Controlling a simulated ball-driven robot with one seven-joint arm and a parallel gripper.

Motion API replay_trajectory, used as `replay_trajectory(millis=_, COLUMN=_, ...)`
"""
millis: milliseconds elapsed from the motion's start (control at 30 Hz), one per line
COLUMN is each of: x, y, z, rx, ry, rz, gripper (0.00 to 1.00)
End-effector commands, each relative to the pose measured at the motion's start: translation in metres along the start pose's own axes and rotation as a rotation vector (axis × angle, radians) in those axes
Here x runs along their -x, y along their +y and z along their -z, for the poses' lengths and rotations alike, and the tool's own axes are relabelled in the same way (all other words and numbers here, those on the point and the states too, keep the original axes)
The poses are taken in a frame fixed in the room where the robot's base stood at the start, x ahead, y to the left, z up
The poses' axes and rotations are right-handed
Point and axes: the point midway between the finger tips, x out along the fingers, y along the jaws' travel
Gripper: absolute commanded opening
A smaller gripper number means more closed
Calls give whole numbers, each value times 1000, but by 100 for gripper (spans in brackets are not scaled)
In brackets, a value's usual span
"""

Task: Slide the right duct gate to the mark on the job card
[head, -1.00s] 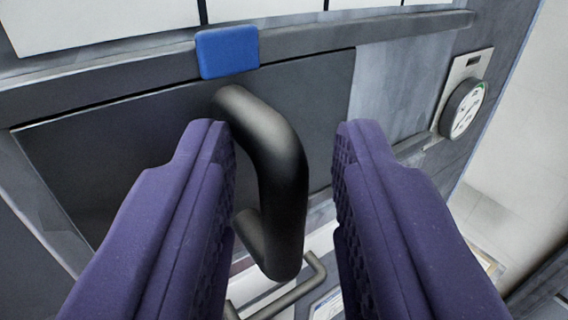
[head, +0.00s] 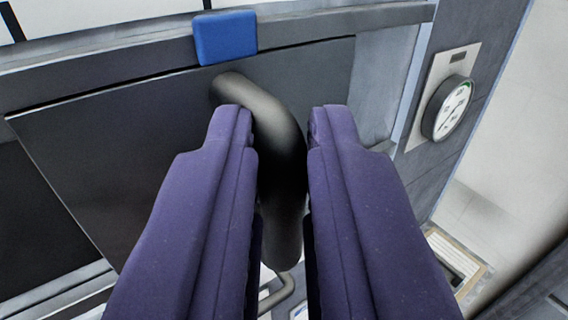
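The duct gate (head: 150,140) is a dark flat panel under a grey rail, with a thick black bent handle (head: 283,150). A blue tab (head: 225,37) sits at the gate's top edge, over the rail, just above the handle's upper end. My gripper (head: 280,115) has its two purple fingers closed on the handle from both sides. The fingers hide part of the handle and the lower gate. A darker opening (head: 30,220) shows left of the gate's edge. I cannot make out the job card or its mark.
A round dial gauge (head: 447,107) on a plate is to the right of the gate. White panels (head: 100,12) with dark dividers run above the rail. A small framed box (head: 455,262) is at lower right. Pale floor lies beyond.

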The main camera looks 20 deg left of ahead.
Motion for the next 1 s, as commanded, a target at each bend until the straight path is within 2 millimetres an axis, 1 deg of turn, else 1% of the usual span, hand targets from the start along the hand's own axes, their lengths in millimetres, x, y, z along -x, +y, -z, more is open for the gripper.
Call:
replay_trajectory(millis=33, x=0, y=0, z=0, rx=0, ry=0, rz=1, gripper=27)
replay_trajectory(millis=100, x=0, y=-1, z=0, rx=0, ry=0, rz=1, gripper=41)
replay_trajectory(millis=367, x=1, y=-1, z=0, rx=0, ry=0, rz=1, gripper=41)
replay_trajectory(millis=433, x=4, y=-1, z=0, rx=0, ry=0, rz=1, gripper=41)
replay_trajectory(millis=533, x=19, y=0, z=1, rx=1, ry=1, rz=1, gripper=41)
replay_trajectory(millis=700, x=52, y=-1, z=1, rx=0, ry=2, rz=1, gripper=41)
replay_trajectory(millis=800, x=67, y=-1, z=1, rx=1, ry=1, rz=1, gripper=41)
replay_trajectory(millis=900, x=75, y=-1, z=0, rx=1, ry=0, rz=1, gripper=41)
replay_trajectory(millis=1000, x=78, y=-1, z=0, rx=1, ry=0, rz=1, gripper=41)
